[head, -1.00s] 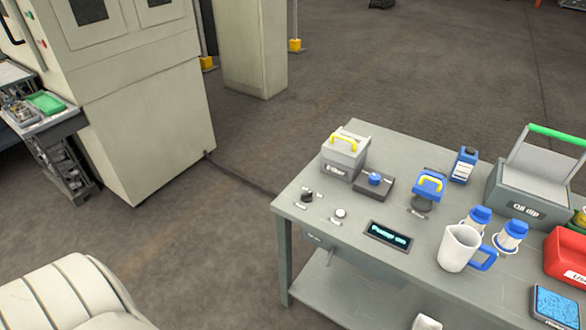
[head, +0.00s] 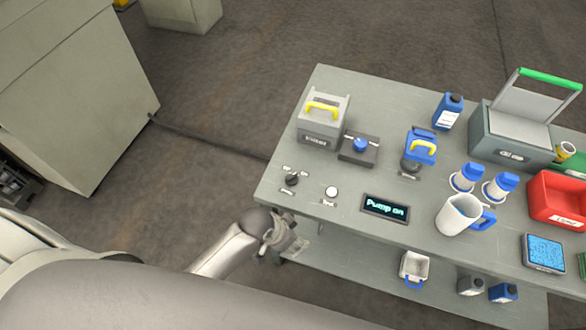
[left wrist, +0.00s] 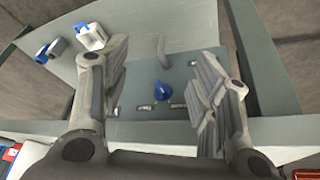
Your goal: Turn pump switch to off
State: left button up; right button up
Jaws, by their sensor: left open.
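A display reading "Pump on" (head: 386,207) sits on the grey table top. A black rotary knob (head: 291,179) with small labels around it is near the table's left front corner. The left wrist view shows a blue knob (left wrist: 163,90) on a blue-grey panel, with small labels I cannot read. I cannot tell from the labels which knob is the pump switch. My left gripper (head: 290,247) is at the table's front edge, below the top. In the left wrist view it is open (left wrist: 162,72) and empty, the blue knob appearing between its fingers. My right gripper is out of view.
On the table (head: 285,205) are a white button (head: 331,192), a grey box with a yellow handle (head: 321,120), a blue button on a dark base (head: 360,145) and a white jug (head: 457,215).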

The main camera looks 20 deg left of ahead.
pick_arm(q)
jog(key=w+d+r+m+h, duration=0.2)
jog(key=w+d+r+m, duration=0.15)
jog(key=d+r, duration=0.4)
jog(key=m+g+y+p, duration=0.25)
jog(key=m+y, duration=0.25)
jog(key=m, duration=0.9)
send_near(293, 177)
jog(key=shift+g, duration=0.45)
jog(key=f, duration=0.5)
jog(key=w+f+p, duration=0.1)
jog(key=f, duration=0.2)
jog(key=shift+a+f, duration=0.2)
jog(key=shift+f, duration=0.15)
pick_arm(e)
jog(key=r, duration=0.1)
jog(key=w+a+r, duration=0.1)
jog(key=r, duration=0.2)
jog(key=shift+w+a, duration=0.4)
pick_arm(q)
jog(key=shift+c, duration=0.3)
jog(key=c, duration=1)
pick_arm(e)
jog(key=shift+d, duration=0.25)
